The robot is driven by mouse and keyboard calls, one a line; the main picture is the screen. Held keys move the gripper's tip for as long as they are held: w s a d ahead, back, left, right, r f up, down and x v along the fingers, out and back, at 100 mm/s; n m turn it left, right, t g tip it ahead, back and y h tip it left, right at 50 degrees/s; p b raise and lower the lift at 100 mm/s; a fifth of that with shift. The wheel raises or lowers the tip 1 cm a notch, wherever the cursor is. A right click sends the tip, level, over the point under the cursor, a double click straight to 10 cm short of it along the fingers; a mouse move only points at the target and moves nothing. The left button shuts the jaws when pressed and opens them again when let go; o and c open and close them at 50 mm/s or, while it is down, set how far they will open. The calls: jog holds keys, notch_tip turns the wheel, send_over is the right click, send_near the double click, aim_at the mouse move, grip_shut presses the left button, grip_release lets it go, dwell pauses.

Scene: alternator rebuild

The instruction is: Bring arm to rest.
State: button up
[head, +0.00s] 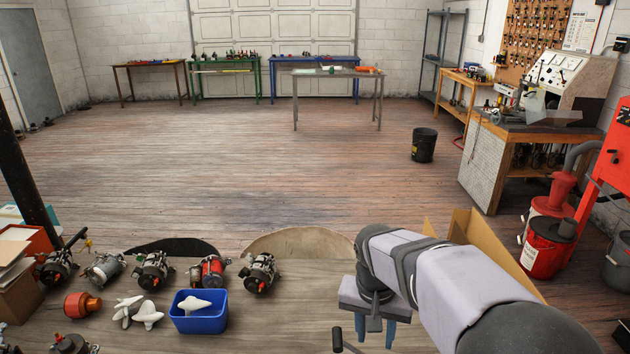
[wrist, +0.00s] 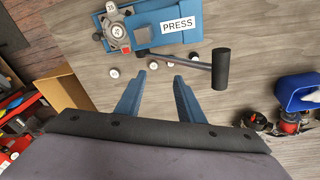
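My gripper (head: 376,335) hangs at the right part of the front workbench (head: 305,300), below the bent grey arm. Its two blue fingers point down. In the wrist view my gripper (wrist: 161,78) shows a clear gap between the fingers, with only bare bench seen between them. No object is held.
Several alternators (head: 153,270) line the bench's left half, near a blue bin (head: 199,318) holding a white piece. An orange part (head: 82,304) and white pieces (head: 148,315) lie beside it. An open cardboard box (head: 490,250) stands behind my arm. Small white discs (wrist: 114,73) lie near the fingers.

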jog(key=shift+n+y, duration=0.5)
jog(key=shift+n, duration=0.2)
jog(key=s, duration=0.3)
jog(key=s+p, duration=0.1)
jog(key=s, duration=0.4)
jog(key=shift+s+d+r+p, duration=0.3)
jog(key=shift+s+p, duration=0.1)
jog(key=s+d+f+n+g+b, duration=0.1)
jog(key=s+d+f+n+b, duration=0.1)
jog(key=s+f+b, duration=0.2)
jog(key=s+f, duration=0.3)
jog(key=f, duration=0.4)
jog(key=shift+s+n+b, duration=0.3)
jog(key=shift+b, duration=0.1)
